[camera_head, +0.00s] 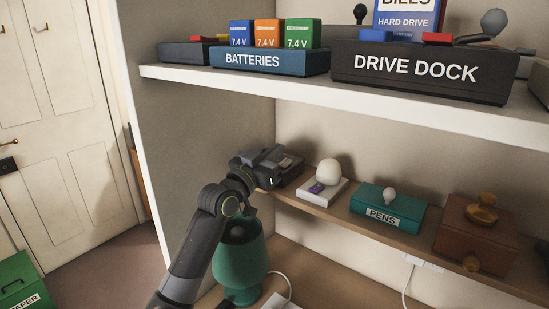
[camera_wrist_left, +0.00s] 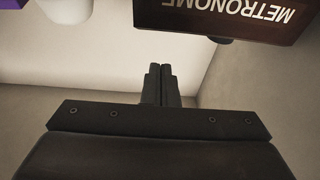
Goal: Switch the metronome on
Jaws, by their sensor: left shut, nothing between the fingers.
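The metronome (camera_wrist_left: 225,18) is a dark brown box with white METRONOME lettering, upside down at the top of the left wrist view. A dark rounded knob (camera_wrist_left: 222,40) juts from its edge. In the head view the metronome (camera_head: 292,171) sits at the left end of the lower shelf, partly hidden behind my left gripper (camera_head: 268,161). My left gripper's fingertips (camera_wrist_left: 160,72) are shut and empty, close to the metronome, with a small gap visible in the wrist view. Its on/off state cannot be told. My right gripper is not in view.
The lower shelf (camera_head: 340,207) also holds a white base with a pale egg-shaped top (camera_head: 328,172), a green PENS box (camera_head: 372,207) and a wooden box (camera_head: 470,235). A green lamp (camera_head: 240,262) stands below my arm. The upper shelf (camera_head: 300,85) overhangs, with batteries and a drive dock.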

